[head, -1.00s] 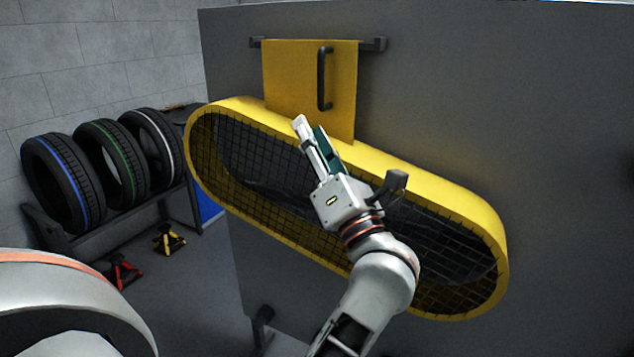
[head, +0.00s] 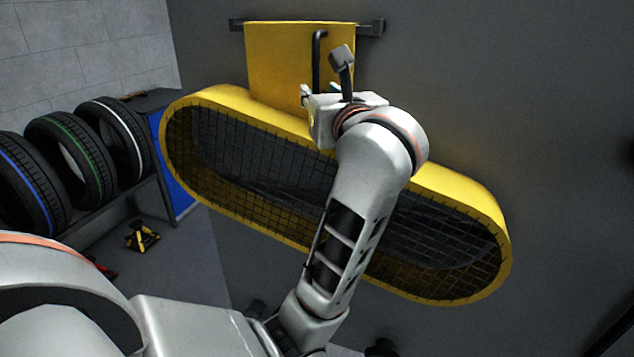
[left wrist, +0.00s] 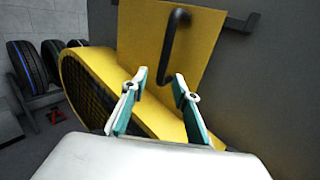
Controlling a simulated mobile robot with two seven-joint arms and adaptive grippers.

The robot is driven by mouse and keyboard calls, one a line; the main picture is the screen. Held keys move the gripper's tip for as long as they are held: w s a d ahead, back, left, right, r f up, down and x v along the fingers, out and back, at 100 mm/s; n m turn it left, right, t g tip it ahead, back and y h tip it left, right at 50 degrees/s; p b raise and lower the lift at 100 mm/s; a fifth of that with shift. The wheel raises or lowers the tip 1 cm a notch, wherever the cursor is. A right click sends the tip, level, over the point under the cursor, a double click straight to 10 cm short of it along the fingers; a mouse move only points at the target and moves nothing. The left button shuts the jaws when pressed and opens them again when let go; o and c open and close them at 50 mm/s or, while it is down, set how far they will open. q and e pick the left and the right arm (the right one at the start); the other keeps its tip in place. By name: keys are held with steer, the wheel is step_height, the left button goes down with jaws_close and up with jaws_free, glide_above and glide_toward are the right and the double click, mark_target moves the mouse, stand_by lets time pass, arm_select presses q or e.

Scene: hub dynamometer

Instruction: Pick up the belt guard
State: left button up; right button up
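The belt guard (head: 235,97) is a long yellow oval frame with black mesh, tilted down to the right against a dark grey panel. Its flat yellow plate (head: 275,60) rises at the top and carries a black bar handle (head: 317,55). My left gripper (head: 318,92) is in front of the plate near the handle's lower end; my wrist hides part of the handle. In the left wrist view the gripper (left wrist: 161,85) is open, its fingers apart below and in front of the handle (left wrist: 172,45), with nothing between them. My right gripper is not in view.
A dark bracket bar (head: 372,27) sticks out beside the plate's top. Several tires (head: 70,160) stand on a rack at the left. A yellow jack stand (head: 142,236) is on the floor. The panel right of the guard is clear.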

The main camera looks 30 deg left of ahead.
mark_target(317, 88)
arm_select(q)
steer(key=shift+p+x, duration=0.7)
steer(key=shift+x, duration=2)
steer(key=shift+w+d+f, duration=0.1)
steer(key=shift+d+f, duration=0.05)
jaws_close()
